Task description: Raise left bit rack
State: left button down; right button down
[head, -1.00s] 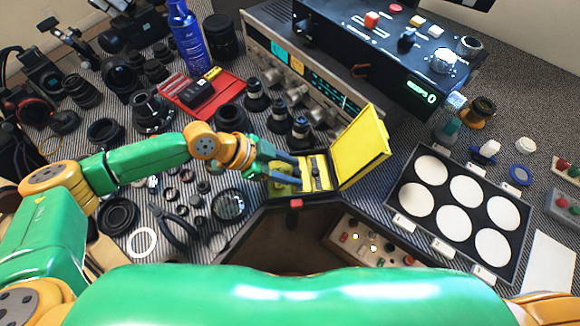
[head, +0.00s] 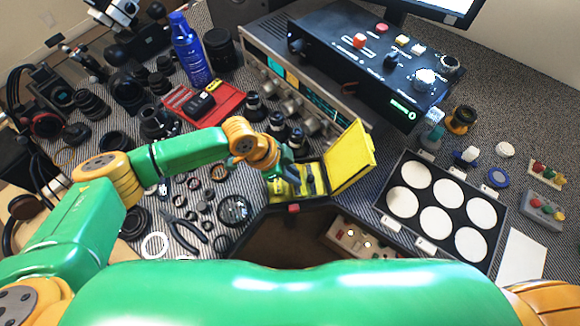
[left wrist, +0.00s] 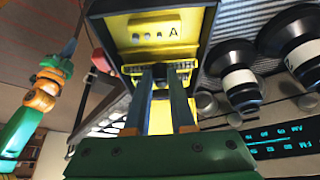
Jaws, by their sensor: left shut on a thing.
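The open yellow bit case (head: 350,158) stands near the middle of the head view, its lid tilted up to the right. My left gripper (head: 292,178) reaches down into the case's left part. In the left wrist view, the left gripper's two fingers (left wrist: 162,95) close on the left bit rack (left wrist: 162,74), a yellow strip with grey bits. The lettered yellow case part (left wrist: 155,35) shows just beyond it. The fingers and wrist hide much of the rack in the head view, so I cannot tell whether it is clear of the case floor.
The radio (head: 310,85) and several dark lens barrels (head: 277,122) stand close behind the case. A tray of white discs (head: 397,226) lies to the right. Pliers (head: 187,229) and loose rings lie to the left. The table's cut-out edge is in front.

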pick_arm(q)
jog(key=shift+d+r+y+p, duration=0.15)
jog(key=shift+d+y+p, duration=0.15)
jog(key=shift+y, duration=0.35)
jog(key=shift+d+r+y+p, duration=0.2)
jog(key=shift+y+p, duration=0.1)
jog(key=shift+y, duration=0.35)
jog(key=shift+w+f, duration=0.1)
jog(key=c, duration=0.8)
grip_release()
jog(key=shift+o, duration=0.2)
jog(key=v, duration=0.7)
jog(key=shift+w+d, duration=0.1)
